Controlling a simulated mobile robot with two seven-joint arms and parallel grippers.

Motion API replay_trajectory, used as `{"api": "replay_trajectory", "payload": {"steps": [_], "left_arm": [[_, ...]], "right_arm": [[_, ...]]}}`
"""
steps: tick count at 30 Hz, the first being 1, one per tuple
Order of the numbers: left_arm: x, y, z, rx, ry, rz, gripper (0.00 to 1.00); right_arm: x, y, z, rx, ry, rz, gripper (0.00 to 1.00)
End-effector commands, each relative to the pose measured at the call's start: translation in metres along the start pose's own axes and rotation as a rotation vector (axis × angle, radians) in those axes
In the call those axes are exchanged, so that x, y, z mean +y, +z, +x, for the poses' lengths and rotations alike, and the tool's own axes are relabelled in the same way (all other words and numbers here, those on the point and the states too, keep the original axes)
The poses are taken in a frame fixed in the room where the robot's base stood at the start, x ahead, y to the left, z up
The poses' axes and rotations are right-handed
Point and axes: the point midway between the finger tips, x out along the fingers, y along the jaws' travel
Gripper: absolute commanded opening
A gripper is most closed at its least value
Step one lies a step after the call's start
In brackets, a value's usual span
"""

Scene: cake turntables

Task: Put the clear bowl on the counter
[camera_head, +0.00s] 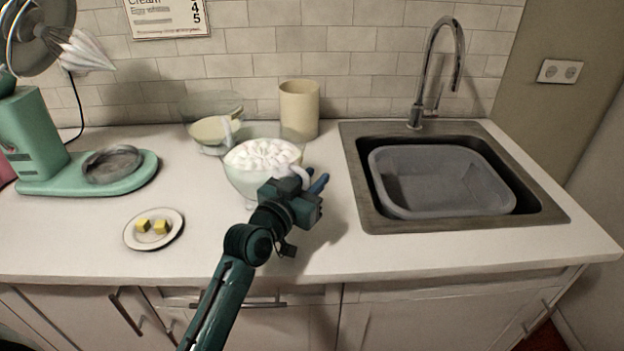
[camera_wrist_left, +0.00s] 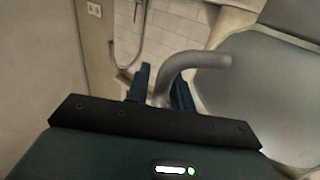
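The clear bowl (camera_head: 240,185) is full of white whipped cream (camera_head: 262,154). It is in the middle of the head view, above the white counter (camera_head: 90,235), left of the sink. I cannot tell whether its base touches the counter. My left gripper (camera_head: 314,183) is at the bowl's right side. In the left wrist view my fingers (camera_wrist_left: 160,92) stand close on both sides of the bowl's curved handle (camera_wrist_left: 205,61), and the bowl's wall (camera_wrist_left: 265,95) fills the right. My right gripper is in neither view.
Behind are another glass bowl (camera_head: 211,130) with pale contents and a cream canister (camera_head: 299,108). A green mixer (camera_head: 32,140) stands left. A small plate (camera_head: 135,239) holds yellow cubes. The sink (camera_head: 362,215) with a grey tub (camera_head: 440,212) is right.

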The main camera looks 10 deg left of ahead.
Motion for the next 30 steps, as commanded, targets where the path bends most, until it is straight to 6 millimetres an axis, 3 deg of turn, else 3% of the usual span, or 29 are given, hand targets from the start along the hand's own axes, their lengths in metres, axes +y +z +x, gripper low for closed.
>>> {"api": "replay_trajectory", "payload": {"steps": [4, 14, 30], "left_arm": [[0.0, 0.0, 0.0, 0.0, 0.0, 0.0, 0.35], [0.0, -0.003, -0.003, 0.0, -0.001, 0.001, 0.35], [0.0, -0.001, -0.104, -0.002, -0.001, 0.002, 0.35]], "right_arm": [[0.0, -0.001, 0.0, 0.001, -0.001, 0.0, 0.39], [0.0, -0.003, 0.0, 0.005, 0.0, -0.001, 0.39], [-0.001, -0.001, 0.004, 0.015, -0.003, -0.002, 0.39]]}}
